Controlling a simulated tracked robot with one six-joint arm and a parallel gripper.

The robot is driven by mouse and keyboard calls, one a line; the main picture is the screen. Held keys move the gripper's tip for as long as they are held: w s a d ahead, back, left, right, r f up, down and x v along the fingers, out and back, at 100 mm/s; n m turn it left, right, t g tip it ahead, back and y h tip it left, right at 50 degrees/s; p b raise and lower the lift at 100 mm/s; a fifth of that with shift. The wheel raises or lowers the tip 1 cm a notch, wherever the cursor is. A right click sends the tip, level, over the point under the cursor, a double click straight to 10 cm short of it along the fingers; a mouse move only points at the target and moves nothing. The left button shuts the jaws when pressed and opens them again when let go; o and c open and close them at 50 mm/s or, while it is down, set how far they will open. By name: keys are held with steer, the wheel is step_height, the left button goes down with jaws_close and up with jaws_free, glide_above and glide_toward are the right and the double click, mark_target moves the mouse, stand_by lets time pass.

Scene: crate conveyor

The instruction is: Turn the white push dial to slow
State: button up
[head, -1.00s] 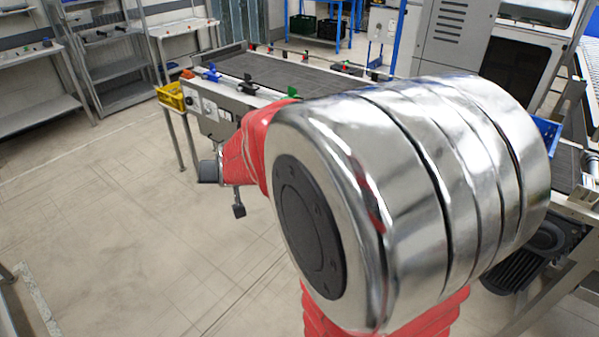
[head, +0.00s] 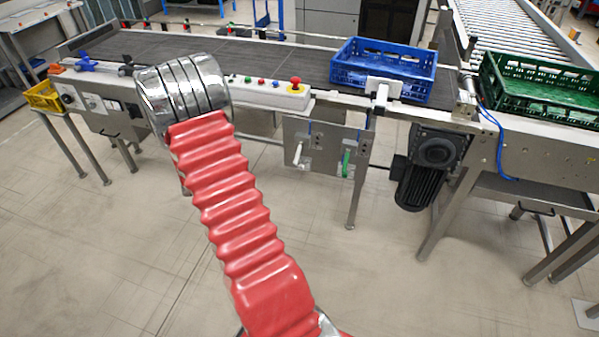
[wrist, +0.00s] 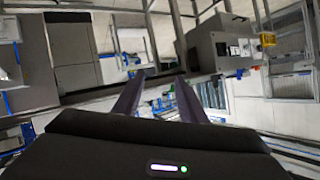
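A grey side panel (head: 96,108) hangs under the near left edge of the conveyor (head: 250,60) in the head view. It carries a round black knob (head: 68,99) and small pale plates; I cannot tell for sure which part is the white push dial, nor any marking for slow. My gripper (wrist: 161,80) shows in the wrist view with its two dark fingers apart and nothing between them. It is hidden behind my arm in the head view. A grey unit with small white fittings (wrist: 240,48) shows beyond the right finger, apart from it.
A yellow bin (head: 41,97) stands left of the panel. A button box with a red stop button (head: 295,84) is on the conveyor edge. A blue crate (head: 341,76) sits on the belt, a green crate (head: 540,111) farther right. The floor in front is open.

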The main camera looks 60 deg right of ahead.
steer(key=s+d+f+m+g+h, duration=0.1)
steer(key=s+d+f+m+h, duration=0.1)
steer(key=s+d+f, duration=0.3)
steer(key=m+g+h, duration=0.3)
steer(key=g+h, duration=0.2)
steer(key=h, duration=0.1)
glide_toward(301, 168)
steer(key=a, duration=0.5)
steer(key=shift+s+a, duration=0.2)
steer(key=shift+s, duration=0.2)
steer(key=d, duration=0.4)
steer(key=w+d, duration=0.1)
steer(key=d, duration=0.4)
steer(key=w+d, duration=0.1)
steer(key=d, duration=0.3)
steer(key=shift+w+d, duration=0.1)
steer(key=shift+d, duration=0.2)
steer(key=shift+c, duration=0.3)
jaws_close()
